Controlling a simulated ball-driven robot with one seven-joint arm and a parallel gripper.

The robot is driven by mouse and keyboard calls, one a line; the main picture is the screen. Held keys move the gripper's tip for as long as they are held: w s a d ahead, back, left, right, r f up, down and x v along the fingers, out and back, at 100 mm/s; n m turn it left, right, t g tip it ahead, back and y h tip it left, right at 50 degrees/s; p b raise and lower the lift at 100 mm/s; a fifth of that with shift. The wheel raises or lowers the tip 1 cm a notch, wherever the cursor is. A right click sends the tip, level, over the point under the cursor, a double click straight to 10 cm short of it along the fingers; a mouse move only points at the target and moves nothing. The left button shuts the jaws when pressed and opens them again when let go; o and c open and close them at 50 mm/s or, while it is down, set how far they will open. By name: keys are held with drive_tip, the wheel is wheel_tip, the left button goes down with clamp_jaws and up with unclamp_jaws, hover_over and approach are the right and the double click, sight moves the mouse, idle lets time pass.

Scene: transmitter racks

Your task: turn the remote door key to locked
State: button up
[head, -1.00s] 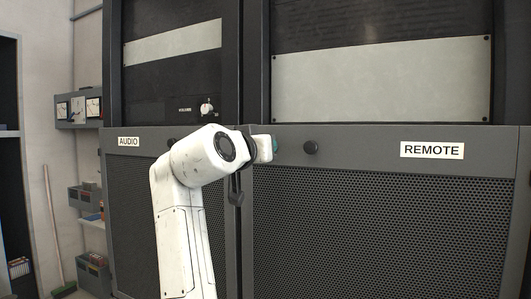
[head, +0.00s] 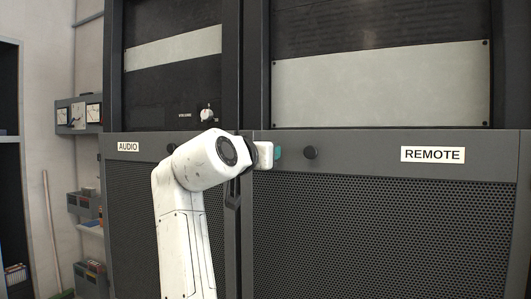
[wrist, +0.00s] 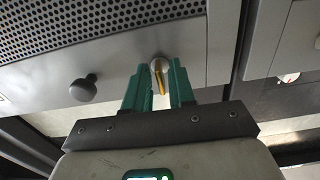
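The remote door carries a REMOTE label (head: 433,154) and a dark round knob (head: 310,153), which also shows in the wrist view (wrist: 84,88). In the wrist view a round metal lock (wrist: 159,63) sits on the grey door rail, with a thin yellow key (wrist: 161,84) standing out from it. My gripper (wrist: 158,88) has green fingers parted on either side of the key, with a gap visible on each side. In the head view my gripper (head: 278,153) is at the door's upper left, and I cannot make out the lock and key there.
The AUDIO cabinet (head: 180,147) stands to the left, with a volume knob (head: 207,115) above its door. The REMOTE door's perforated panel (head: 380,230) lies below the rail.

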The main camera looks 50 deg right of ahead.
drive_tip(key=shift+o, duration=0.6)
drive_tip(key=shift+a, duration=0.1)
drive_tip(key=shift+a, duration=0.1)
drive_tip(key=b+v, duration=0.1)
drive_tip(key=v, duration=0.9)
drive_tip(key=shift+s+a+b, duration=0.2)
drive_tip(key=shift+a+b, duration=0.05)
drive_tip(key=shift+b, duration=0.15)
